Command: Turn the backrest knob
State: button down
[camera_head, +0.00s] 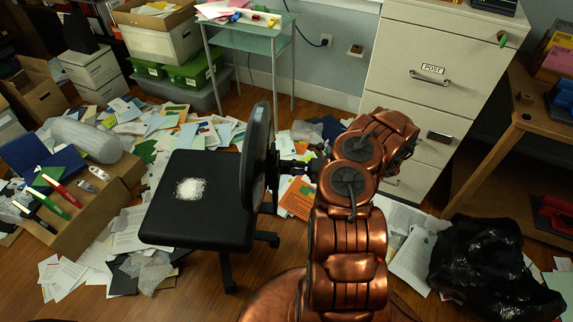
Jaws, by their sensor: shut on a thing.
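A black office chair stands left of my arm, with its seat (200,198) facing up and its upright backrest (258,155) on the seat's right side. A heap of white shreds (191,188) lies on the seat. My gripper (286,167) is behind the backrest, at the right of it, reaching left from my copper-coloured arm. Its dark fingers are shut on the backrest knob (275,165), which is small and mostly hidden by the fingers and the backrest.
Papers cover much of the wooden floor around the chair. A filing cabinet (440,75) stands at the back right, a black bag (485,265) at the front right. A glass side table (250,42) is behind the chair; a cardboard box with pens (85,205) is at the left.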

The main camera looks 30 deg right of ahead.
jog(key=shift+r, duration=0.2)
jog(key=shift+m+p, duration=0.45)
jog(key=shift+m, duration=0.05)
jog(key=m+p, duration=0.1)
jog(key=m, duration=0.3)
jog(key=shift+p, duration=0.3)
jog(key=m, duration=0.3)
jog(key=m+p, duration=0.1)
jog(key=m, duration=0.2)
jog(key=shift+m, duration=0.3)
jog(key=shift+c, duration=2)
grip_release()
jog(key=shift+f, duration=0.15)
jog(key=shift+s, duration=0.1)
